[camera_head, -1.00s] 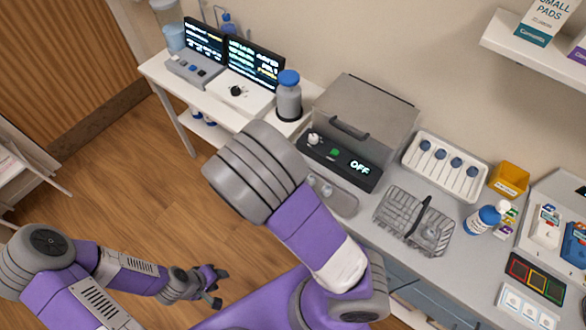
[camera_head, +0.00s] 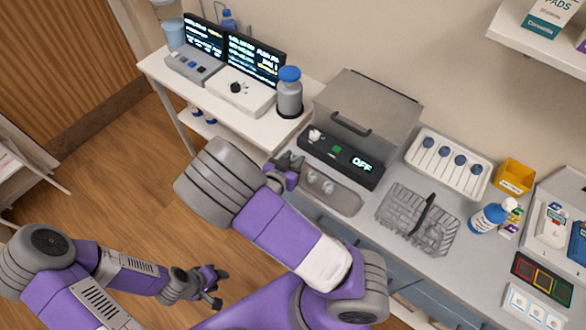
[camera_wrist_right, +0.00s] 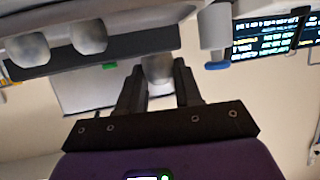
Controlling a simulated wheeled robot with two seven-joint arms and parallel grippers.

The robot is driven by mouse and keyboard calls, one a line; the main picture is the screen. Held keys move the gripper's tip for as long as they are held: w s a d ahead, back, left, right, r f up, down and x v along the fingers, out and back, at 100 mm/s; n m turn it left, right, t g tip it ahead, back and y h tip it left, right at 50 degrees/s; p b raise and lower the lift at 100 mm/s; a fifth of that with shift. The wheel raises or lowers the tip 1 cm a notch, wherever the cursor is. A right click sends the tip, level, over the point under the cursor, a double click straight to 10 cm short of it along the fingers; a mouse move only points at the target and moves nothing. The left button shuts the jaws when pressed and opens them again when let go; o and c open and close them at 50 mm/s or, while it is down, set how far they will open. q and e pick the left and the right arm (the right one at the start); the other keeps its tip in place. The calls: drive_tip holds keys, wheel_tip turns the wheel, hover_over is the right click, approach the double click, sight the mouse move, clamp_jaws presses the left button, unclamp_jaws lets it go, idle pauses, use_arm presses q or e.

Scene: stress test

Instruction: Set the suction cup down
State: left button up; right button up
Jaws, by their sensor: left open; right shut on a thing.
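My right gripper (camera_head: 287,166) is over the counter, at the left end of a grey tray (camera_head: 345,201). In the right wrist view it (camera_wrist_right: 160,92) is shut on a pale grey suction cup (camera_wrist_right: 158,70), which sits between the two dark fingers. Two similar cups, one (camera_head: 313,178) and another (camera_head: 328,187), stand on the tray beside the gripper. They also show at upper left in the wrist view (camera_wrist_right: 88,37). Whether the held cup touches the tray is unclear. My left gripper (camera_head: 218,287) is open and empty, low over the floor.
A grey lidded machine (camera_head: 340,160) reading OFF stands behind the tray. A blue-capped bottle (camera_head: 289,97) stands at the back left of the gripper. A wire basket (camera_head: 400,205) and a white tray of blue-topped items (camera_head: 480,178) lie to the right.

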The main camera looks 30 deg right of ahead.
wheel_tip(320, 180, down, 4)
drive_tip(key=shift+f+b, duration=0.1)
drive_tip(key=shift+b, duration=0.25)
drive_tip(key=shift+f, duration=0.1)
drive_tip(key=o, duration=1)
